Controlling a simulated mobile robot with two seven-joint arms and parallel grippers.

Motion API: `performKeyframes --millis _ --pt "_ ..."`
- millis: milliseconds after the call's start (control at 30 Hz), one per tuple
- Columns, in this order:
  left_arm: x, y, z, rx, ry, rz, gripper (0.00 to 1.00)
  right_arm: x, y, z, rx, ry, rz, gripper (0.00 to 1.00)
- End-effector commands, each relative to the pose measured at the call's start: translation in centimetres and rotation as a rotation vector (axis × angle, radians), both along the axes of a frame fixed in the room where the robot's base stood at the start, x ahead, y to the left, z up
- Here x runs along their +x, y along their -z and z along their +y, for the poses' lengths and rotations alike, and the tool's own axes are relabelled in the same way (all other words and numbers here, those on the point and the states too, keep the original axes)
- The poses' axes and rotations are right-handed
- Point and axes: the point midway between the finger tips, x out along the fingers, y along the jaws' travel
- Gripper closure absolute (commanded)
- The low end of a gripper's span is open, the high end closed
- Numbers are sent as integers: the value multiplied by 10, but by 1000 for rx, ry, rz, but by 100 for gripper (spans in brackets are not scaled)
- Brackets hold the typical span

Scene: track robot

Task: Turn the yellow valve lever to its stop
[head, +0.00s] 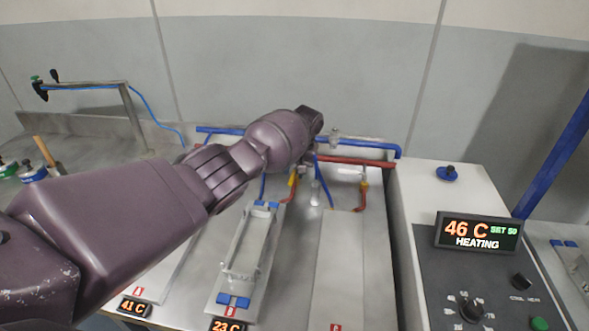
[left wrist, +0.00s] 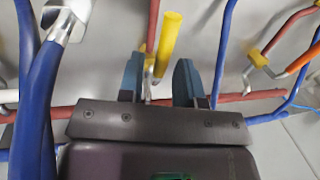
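In the left wrist view the yellow valve lever (left wrist: 169,38) is a smooth rounded handle on a thin metal stem, with its free end towards the top. My left gripper (left wrist: 158,68) has its two blue fingers apart, one on each side of the lever's lower part. A gap shows on the right side; whether the left finger touches cannot be told. My right gripper is not in view.
A blue pipe (head: 376,146) and a red pipe (head: 350,161) run along the back wall. Hoses with yellow fittings (head: 363,187) hang nearby. A clear-sided tray (head: 247,245) lies on the bench below. A control box (head: 470,270) reads 46 C, set 50, heating.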

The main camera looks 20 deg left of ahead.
Motion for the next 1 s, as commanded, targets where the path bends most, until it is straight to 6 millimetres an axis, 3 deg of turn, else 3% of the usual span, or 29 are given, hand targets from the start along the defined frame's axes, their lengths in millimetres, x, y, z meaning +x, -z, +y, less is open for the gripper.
performKeyframes --millis 433,1000 --pt "1 -9 -1 0 0 -2 60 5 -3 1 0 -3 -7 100" --pt "4 -95 -18 -1 0 -2 60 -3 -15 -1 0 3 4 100"
